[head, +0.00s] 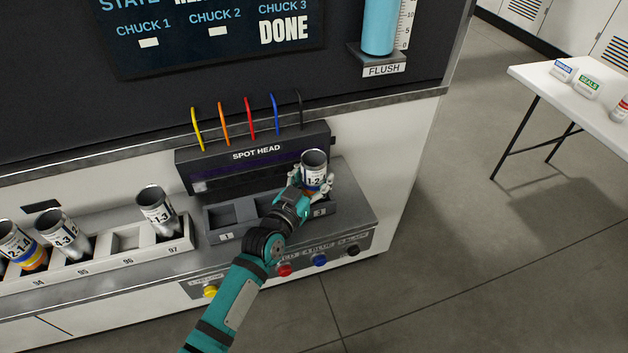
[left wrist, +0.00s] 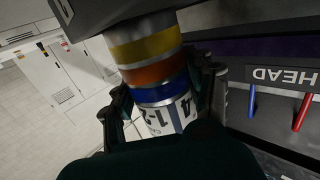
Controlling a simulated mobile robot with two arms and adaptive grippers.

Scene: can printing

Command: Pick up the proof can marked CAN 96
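A silver can (head: 313,159) with a white label reading "1-2" stands at chuck 3, at the right end of the spot head. My left gripper (head: 315,187) has its fingers on both sides of it. In the left wrist view the can (left wrist: 150,72) has yellow, orange and blue bands and a label with "1-2" and "4". There my left gripper (left wrist: 163,100) looks closed against its sides. I cannot read a can number on it. Rack slot 96 (head: 128,240) is empty. My right gripper is not in view.
Cans stand at rack slots 94 (head: 22,246), 95 (head: 64,236) and 97 (head: 157,211). The spot head (head: 255,153) with coloured hoses is behind the gripper. Coloured buttons (head: 320,260) line the front. A white table (head: 560,92) stands at the far right, with clear floor before it.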

